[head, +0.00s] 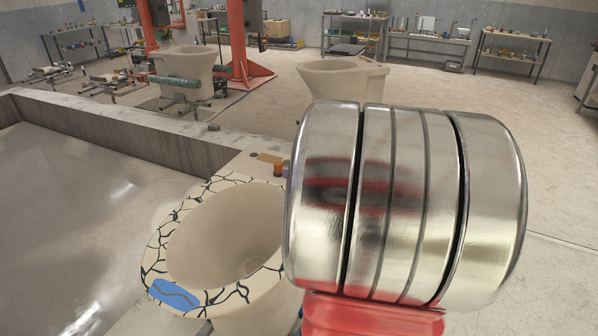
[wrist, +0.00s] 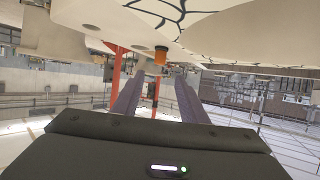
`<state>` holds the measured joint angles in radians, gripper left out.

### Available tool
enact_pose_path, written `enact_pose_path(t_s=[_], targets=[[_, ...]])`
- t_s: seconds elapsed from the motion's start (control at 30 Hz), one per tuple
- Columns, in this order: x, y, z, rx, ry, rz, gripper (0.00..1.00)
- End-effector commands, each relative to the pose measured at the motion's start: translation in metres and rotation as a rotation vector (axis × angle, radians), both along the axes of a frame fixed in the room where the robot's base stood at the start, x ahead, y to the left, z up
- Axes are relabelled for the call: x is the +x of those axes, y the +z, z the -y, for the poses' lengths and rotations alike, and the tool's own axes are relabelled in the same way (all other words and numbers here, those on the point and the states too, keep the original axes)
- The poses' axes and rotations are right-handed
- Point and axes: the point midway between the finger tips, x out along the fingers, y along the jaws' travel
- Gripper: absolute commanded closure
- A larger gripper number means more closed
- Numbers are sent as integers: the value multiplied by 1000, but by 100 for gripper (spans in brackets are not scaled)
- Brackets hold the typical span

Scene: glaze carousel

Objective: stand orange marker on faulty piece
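The cracked pale basin (head: 172,235), with dark crack lines around its rim and a blue patch (head: 174,294) at the front left, stands at lower centre in the head view. Its cracked surface (wrist: 230,25) fills the top of the wrist view, which looks upside down. A small orange marker (head: 278,169) stands at the basin's far right end; I cannot tell which surface bears it. The marker (wrist: 161,55) also shows beyond my gripper's fingertips in the wrist view. My gripper (wrist: 159,80) has its fingers apart with nothing between them. My arm hides it in the head view.
A low grey wall (head: 120,122) runs behind the basin, with a shiny grey floor area on the left. Two plain basins (head: 186,62) (head: 342,82) stand farther back. Shelves with small items line the far wall. My silver and red arm blocks the right centre.

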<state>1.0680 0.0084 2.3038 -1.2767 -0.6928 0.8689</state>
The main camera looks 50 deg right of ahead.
Motion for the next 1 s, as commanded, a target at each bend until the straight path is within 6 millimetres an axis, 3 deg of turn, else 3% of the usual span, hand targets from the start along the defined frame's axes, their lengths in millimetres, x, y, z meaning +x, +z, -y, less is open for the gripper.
enact_pose_path(t_s=[0.47, 0.67, 0.87, 1.0], targets=[[0, 0, 0, 0, -1, 0, 61], [8, 9, -7, -33, -18, -10, 61], [24, 33, -31, -109, -77, -47, 61], [29, 48, -58, -142, -120, -89, 61]])
